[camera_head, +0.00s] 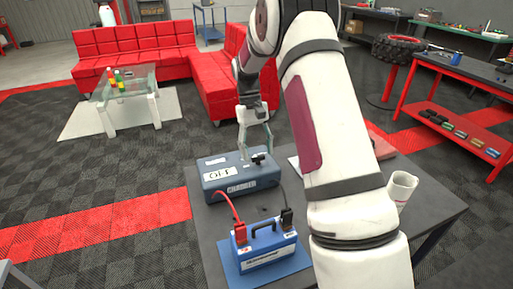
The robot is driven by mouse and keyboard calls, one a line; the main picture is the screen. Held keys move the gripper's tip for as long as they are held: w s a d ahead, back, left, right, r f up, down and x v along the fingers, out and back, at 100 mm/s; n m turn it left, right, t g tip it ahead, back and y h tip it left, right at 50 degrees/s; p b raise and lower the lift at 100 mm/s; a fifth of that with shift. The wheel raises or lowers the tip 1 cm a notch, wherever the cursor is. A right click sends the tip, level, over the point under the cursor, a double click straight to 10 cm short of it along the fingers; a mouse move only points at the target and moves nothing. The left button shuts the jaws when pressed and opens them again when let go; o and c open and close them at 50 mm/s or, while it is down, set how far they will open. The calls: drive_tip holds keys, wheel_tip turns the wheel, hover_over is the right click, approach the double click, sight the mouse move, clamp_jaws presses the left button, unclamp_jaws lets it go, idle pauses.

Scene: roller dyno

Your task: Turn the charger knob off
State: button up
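The charger (215,190) is a blue-grey box on the dark table, with a white "CHARGER" label on its front. Another white label (219,173) on its top has handwritten-looking letters that I cannot read for sure. A small black knob (258,159) sits on the right part of the charger's top. My gripper (256,150) hangs over that end with its fingers apart and pointing down, close above or beside the knob. I cannot tell whether a finger touches it. I see nothing held between the fingers. The knob's pointing direction is too small to tell.
A blue battery (268,256) with a handle stands in front of the charger on a blue mat, joined by a red clamp cable (231,207) and a black one. A white cup (400,187) lies at the table's right. My arm hides the table's middle.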

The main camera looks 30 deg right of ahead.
drive_tip(key=v, duration=1.2)
drive_tip(key=shift+w, duration=0.1)
